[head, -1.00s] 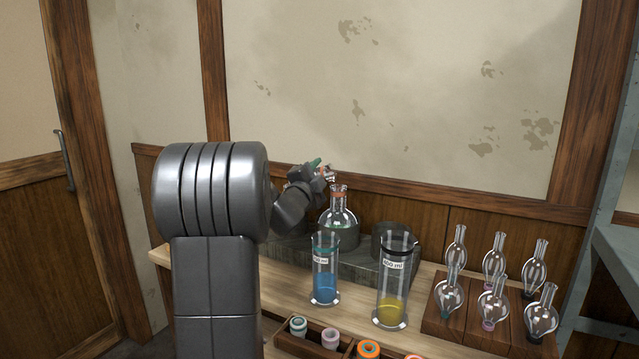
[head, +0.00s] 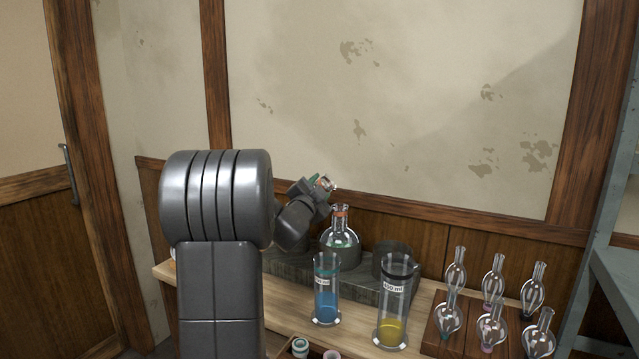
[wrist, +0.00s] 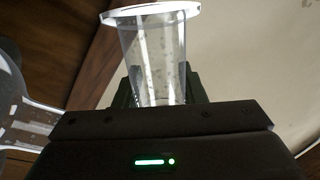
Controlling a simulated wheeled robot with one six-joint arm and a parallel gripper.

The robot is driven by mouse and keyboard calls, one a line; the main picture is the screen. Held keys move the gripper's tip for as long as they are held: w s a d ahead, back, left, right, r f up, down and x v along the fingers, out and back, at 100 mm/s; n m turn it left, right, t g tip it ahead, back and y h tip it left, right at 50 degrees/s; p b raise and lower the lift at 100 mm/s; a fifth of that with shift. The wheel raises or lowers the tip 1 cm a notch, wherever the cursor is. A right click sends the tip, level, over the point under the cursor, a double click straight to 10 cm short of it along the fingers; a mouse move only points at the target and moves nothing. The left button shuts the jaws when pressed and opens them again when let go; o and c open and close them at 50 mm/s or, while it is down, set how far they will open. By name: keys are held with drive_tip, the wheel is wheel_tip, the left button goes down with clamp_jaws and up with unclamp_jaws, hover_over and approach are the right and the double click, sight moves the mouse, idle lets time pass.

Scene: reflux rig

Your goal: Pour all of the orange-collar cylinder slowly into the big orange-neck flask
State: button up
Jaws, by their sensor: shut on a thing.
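My gripper (head: 318,184) is shut on a clear glass cylinder (wrist: 155,55), which shows between the dark jaws in the wrist view. A wide round end of it faces the top of that view, and I see no coloured liquid in the visible part. In the head view only a small end of the cylinder (head: 328,183) with an orange-red band shows, up and left of the flask mouth. The big orange-neck flask (head: 340,232) stands upright in a grey holder at the back, with a faint greenish tint low in it. Glass at the left of the wrist view is cut off.
A blue-filled cylinder (head: 326,295) and a yellow-filled one with a black collar (head: 393,310) stand in front. An empty-looking grey round holder (head: 391,262) is right of the flask. Several bulb-shaped glass pieces stand on a wooden rack (head: 440,335) at right.

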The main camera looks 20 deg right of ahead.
wheel_tip(320, 180, up, 10)
drive_tip(key=n+p, duration=0.3)
drive_tip(key=p, duration=0.3)
drive_tip(key=n+y+p, duration=0.1)
drive_tip(key=n+p, duration=0.2)
drive_tip(key=p, duration=0.4)
drive_tip(key=n+y+p, duration=0.1)
drive_tip(key=n+p, duration=0.2)
drive_tip(key=p, duration=0.4)
drive_tip(key=shift+f, duration=0.25)
drive_tip(key=n+p, duration=0.1)
drive_tip(key=r+n+p, duration=0.1)
drive_tip(key=p, duration=0.1)
drive_tip(key=shift+a+y, duration=0.15)
drive_tip(key=shift+y, duration=0.15)
drive_tip(key=shift+f, duration=0.1)
